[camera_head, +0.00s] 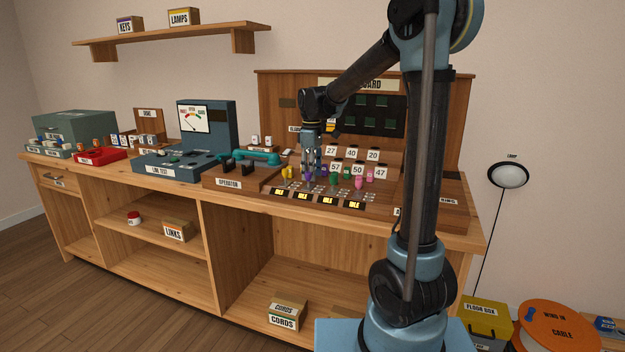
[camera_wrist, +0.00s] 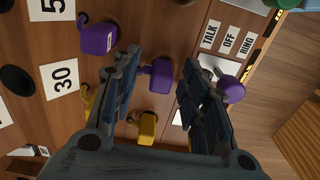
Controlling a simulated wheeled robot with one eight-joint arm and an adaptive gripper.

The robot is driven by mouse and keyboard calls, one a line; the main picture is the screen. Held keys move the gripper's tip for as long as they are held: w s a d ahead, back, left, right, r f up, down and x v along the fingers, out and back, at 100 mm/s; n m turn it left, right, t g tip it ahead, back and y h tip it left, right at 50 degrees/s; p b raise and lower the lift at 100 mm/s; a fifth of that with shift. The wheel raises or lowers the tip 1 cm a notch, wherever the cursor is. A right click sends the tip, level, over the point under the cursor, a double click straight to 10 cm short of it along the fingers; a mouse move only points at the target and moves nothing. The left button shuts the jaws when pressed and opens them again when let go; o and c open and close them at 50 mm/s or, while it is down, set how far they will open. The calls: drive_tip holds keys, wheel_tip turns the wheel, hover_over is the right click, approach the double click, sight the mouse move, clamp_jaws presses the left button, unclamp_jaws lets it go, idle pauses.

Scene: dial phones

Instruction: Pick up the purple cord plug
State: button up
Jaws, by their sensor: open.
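My gripper (camera_head: 312,170) points down over the switchboard desk, with its fingers apart. In the wrist view my open gripper (camera_wrist: 158,85) has a purple plug (camera_wrist: 160,76) in the gap between its fingers, and neither finger visibly touches it. A second purple plug (camera_wrist: 97,40), with a small white label, is outside the left finger. A purple round knob (camera_wrist: 230,89) is partly behind the right finger, near the TALK/OFF/RING labels. In the head view purple (camera_head: 309,175) shows at the fingertips, partly hidden by the gripper.
A yellow plug (camera_wrist: 148,128) is close below the purple plug in the wrist view. Green (camera_head: 333,181) and pink (camera_head: 358,183) pieces stand to the right on the desk. Numbered cards (camera_head: 351,154) rise behind. The operator's teal handset (camera_head: 258,155) lies to the left.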

drive_tip(key=shift+f, duration=0.1)
clamp_jaws()
wheel_tip(320, 180, up, 10)
idle(0.8)
